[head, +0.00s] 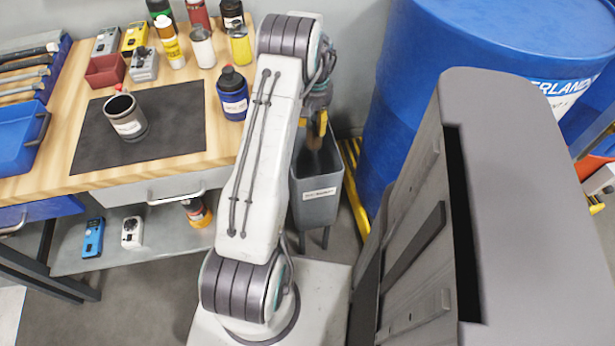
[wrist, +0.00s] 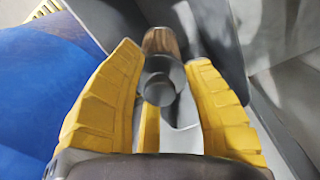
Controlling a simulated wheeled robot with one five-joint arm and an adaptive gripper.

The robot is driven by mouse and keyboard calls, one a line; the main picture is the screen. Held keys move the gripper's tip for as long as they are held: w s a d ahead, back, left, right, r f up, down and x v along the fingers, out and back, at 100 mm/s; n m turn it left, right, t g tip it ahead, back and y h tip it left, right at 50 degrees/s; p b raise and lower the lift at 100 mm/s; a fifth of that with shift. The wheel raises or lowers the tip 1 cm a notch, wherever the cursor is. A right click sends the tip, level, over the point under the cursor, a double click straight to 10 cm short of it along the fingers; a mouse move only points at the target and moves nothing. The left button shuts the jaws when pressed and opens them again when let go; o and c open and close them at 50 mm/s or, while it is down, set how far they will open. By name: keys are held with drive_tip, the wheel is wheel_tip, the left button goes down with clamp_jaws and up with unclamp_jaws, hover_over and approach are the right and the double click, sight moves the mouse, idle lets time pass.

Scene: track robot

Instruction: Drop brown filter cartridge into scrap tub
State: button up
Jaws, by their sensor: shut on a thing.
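The scrap tub (head: 318,205) is a grey, open-topped bin with a white label, standing on the floor right of the workbench. My gripper (head: 320,124) is over the tub's mouth, partly hidden by my arm. In the wrist view my gripper (wrist: 164,62) has its yellow fingers on either side of the brown filter cartridge (wrist: 160,41), shut on it. The cartridge shows a brown body and a dark grey round end. In the head view a brown shape shows below the fingers at the tub's mouth; its height relative to the rim is unclear.
A large blue drum (head: 410,75) stands close right of the tub. The wooden workbench (head: 55,165) on the left holds a dark mat (head: 175,135), a grey mug (head: 126,118), a blue bottle (head: 233,95) and several containers. A yellow frame (head: 355,190) lies beside the tub.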

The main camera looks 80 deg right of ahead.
drive_tip(key=o, duration=1.2)
drive_tip(key=shift+o, duration=0.2)
wheel_tip(320, 180, up, 12)
drive_tip(key=shift+s, duration=0.1)
idle(0.6)
